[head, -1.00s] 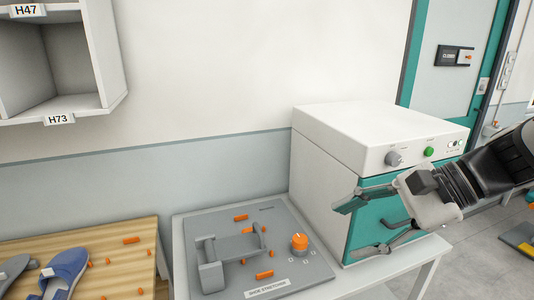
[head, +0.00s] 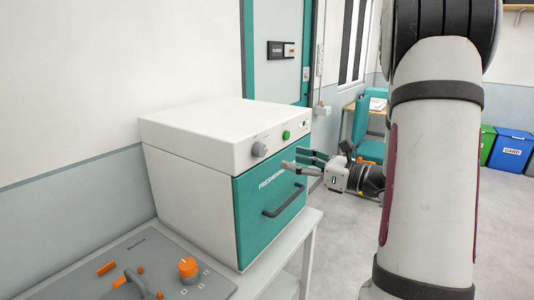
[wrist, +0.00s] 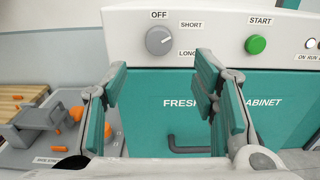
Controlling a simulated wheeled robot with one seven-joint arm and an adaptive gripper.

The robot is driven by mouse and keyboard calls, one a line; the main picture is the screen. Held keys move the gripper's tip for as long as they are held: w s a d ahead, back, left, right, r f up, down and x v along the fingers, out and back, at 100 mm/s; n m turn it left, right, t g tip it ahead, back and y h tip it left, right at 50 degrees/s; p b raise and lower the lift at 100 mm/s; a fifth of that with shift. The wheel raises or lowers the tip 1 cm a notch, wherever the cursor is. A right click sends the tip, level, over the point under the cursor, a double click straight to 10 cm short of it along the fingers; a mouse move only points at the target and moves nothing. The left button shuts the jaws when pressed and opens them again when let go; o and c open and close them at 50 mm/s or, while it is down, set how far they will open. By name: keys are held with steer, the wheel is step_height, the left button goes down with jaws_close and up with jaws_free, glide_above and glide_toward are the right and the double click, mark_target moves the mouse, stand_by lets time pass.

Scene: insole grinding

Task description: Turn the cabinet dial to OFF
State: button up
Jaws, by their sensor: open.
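The freshener cabinet (head: 175,129) is a white box with a teal door. Its grey round dial (head: 259,149) sits on the white front panel, left of the green button. In the wrist view the dial (wrist: 159,40) has OFF above it, SHORT at its upper right and LONG at its lower right. Its pale mark seems to point right and slightly up, towards SHORT. My gripper (head: 303,160) is open and empty in front of the cabinet, apart from the dial. In the wrist view the fingertips (wrist: 161,72) spread below the dial, on either side of it.
The green START button (wrist: 255,44) is right of the dial. A door handle (head: 284,201) sticks out below. The shoe stretcher (head: 135,282) with an orange knob (head: 188,270) stands on the table left of the cabinet. Open floor (head: 345,230) lies to the right.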

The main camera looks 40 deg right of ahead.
mark_target(263, 152)
steer(key=x, duration=0.9)
steer(key=shift+w+a+p, duration=0.15)
steer(key=shift+w+p, duration=0.05)
steer(key=shift+p, duration=0.15)
steer(key=c, duration=1.2)
